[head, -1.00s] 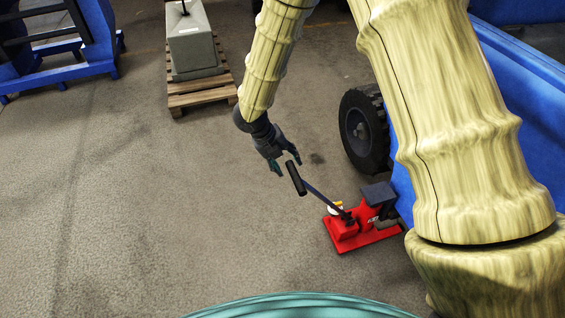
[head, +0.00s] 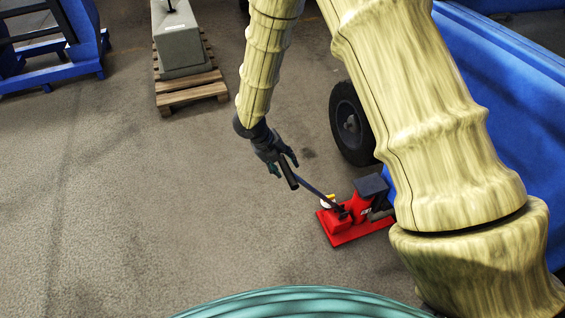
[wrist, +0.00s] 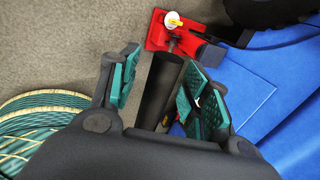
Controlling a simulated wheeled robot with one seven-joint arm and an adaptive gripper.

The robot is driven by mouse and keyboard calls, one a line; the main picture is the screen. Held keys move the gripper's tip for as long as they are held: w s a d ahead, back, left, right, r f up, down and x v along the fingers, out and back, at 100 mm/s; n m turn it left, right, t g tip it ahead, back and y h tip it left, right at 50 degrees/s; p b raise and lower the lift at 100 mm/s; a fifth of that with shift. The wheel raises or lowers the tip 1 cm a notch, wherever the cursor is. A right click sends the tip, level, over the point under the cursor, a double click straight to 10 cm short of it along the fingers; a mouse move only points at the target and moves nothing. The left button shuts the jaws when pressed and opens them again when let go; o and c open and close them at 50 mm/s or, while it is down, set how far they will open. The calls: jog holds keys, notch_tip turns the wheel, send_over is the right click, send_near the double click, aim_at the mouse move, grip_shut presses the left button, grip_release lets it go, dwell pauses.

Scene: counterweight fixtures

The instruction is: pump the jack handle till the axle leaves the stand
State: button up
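The red floor jack (head: 345,220) sits on the floor beside the blue vehicle. Its handle (head: 288,174) slants up and left toward my gripper, ending in a black grip. My gripper (head: 277,166) is at the top end of this handle. In the wrist view the black grip (wrist: 160,92) lies between the two green-padded fingers of my gripper (wrist: 160,84), with gaps showing on both sides. The fingers are open. A dark block (head: 371,187) stands by the jack against the vehicle; whether it is the stand is unclear. The axle cannot be made out.
The blue vehicle (head: 500,110) with a black wheel (head: 350,123) takes up the right side, partly behind my arm. A grey weight (head: 181,40) on a wooden pallet (head: 192,94) and a blue rack (head: 82,45) stand at the back. The floor at left is clear.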

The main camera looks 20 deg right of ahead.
grip_shut()
jog(key=a+f+h+b, duration=0.1)
jog(key=a+f+h, duration=0.2)
jog(key=a+f, duration=0.5)
jog(key=shift+s+a, duration=0.2)
jog(key=shift+a, duration=0.2)
jog(key=a+f+h+b, duration=0.2)
jog(key=a+f+b, duration=0.4)
jog(key=f, duration=0.3)
jog(key=shift+s+a+f+h+b, duration=0.15)
jog(key=shift+a+f+h+b, duration=0.2)
jog(key=shift+b, duration=0.4)
